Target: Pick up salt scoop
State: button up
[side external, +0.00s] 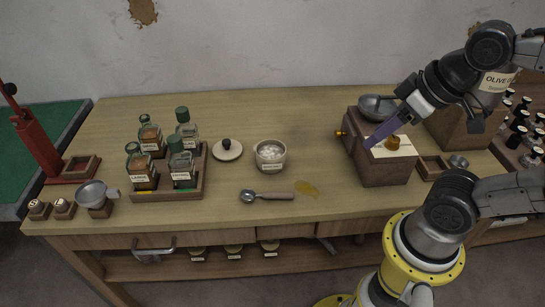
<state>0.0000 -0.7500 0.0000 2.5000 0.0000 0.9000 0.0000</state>
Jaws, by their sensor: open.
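The salt scoop (267,196) lies on the wooden table near its front edge, with a round metal bowl at the left and a wooden handle pointing right. A pale salt pot (270,155) with white lumps in it stands just behind the scoop. Its likely lid (227,150), a pale disc with a dark knob, lies to the pot's left. My gripper (372,142) is over the brown wooden box, right of and apart from the scoop. It is open; its purple finger points down and left, and the gap between the fingers is hard to see.
A wooden rack (196,190) of green-capped glass bottles stands left of the pot. The brown box (385,172) with a metal bowl (378,107) stands at the right. A funnel (94,194) sits at the front left. A yellow stain (307,188) lies beside the scoop handle. The table's back middle is clear.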

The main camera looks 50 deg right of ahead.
jog(key=shift+o, duration=0.9)
